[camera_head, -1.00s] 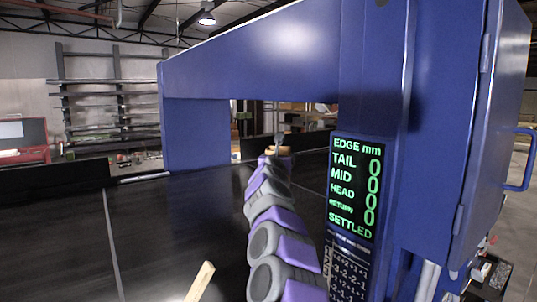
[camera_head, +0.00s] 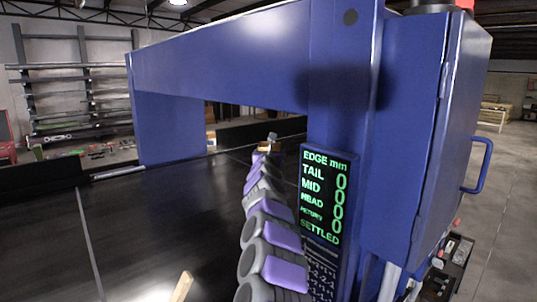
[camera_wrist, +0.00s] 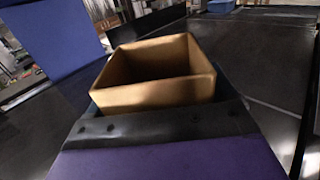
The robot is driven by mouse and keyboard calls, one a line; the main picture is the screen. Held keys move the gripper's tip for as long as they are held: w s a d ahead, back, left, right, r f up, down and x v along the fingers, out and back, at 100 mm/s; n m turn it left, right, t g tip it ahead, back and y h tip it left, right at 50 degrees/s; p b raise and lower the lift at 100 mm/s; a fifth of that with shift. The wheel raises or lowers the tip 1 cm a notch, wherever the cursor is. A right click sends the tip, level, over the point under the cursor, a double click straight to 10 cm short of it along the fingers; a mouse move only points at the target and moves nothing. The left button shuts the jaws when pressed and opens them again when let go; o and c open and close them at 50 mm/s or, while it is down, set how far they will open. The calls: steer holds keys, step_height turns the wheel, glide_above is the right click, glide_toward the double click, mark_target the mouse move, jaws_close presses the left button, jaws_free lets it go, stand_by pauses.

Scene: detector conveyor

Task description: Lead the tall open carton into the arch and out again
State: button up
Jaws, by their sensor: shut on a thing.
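The tall open carton (camera_wrist: 152,94) is brown, and its open top faces my wrist camera. My gripper (camera_wrist: 160,125) is shut on it; the dark palm hides the carton's near lower side. In the head view my grey and purple arm reaches away along the belt to the blue arch (camera_head: 225,65). My gripper (camera_head: 269,143) is small at its far end, with a tan bit of the carton (camera_head: 264,149) beside it, seen through the arch opening. The carton's base is hidden. The panel (camera_head: 322,200) on the near post reads zeros and "SETTLED".
Shelving stands behind.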

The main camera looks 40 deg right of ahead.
steer(key=shift+s+a+f+b, duration=0.1)
steer(key=shift+a+f+b, duration=0.05)
steer(key=shift+a+b, duration=1.05)
steer(key=s+a+b, duration=0.3)
steer(key=a+b, duration=0.9)
steer(key=a, duration=2.5)
steer(key=shift+a, duration=0.15)
